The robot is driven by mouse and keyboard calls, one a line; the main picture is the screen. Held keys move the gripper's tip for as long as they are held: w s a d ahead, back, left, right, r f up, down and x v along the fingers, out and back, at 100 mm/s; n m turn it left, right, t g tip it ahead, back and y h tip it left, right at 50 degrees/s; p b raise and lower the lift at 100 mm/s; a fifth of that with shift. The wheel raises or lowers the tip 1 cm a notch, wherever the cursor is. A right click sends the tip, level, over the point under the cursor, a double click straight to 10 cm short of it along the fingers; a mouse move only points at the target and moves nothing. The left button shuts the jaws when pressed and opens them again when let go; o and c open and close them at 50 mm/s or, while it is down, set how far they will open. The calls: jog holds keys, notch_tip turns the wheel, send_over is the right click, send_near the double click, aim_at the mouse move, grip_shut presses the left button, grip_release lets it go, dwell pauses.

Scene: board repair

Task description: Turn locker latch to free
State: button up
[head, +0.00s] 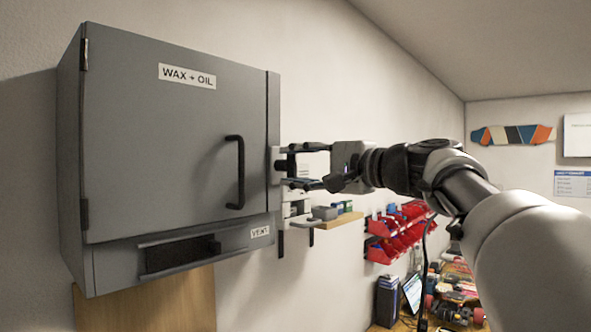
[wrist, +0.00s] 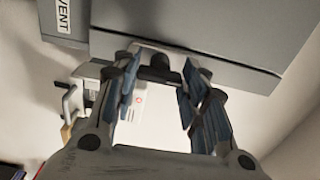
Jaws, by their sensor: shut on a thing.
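The grey wall locker (head: 165,130) is closed and labelled "WAX + OIL". Its latch is a dark piece on a light plate at the locker's right side, mostly hidden by the fingers; the plate (head: 275,163) shows at the edge. My gripper (head: 288,167) reaches in from the right, with one finger above the latch and one below. The latch's exact angle is hard to tell.
A black handle (head: 236,172) stands out from the door. Below it is a vent (head: 180,253) with a small knob. A wall shelf (head: 338,221) with small boxes and red bins (head: 398,232) lie below and behind my gripper.

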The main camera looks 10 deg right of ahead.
dwell(0.3)
jog(key=o, duration=1.1)
jog(key=shift+c, duration=0.2)
jog(key=v, duration=1.2)
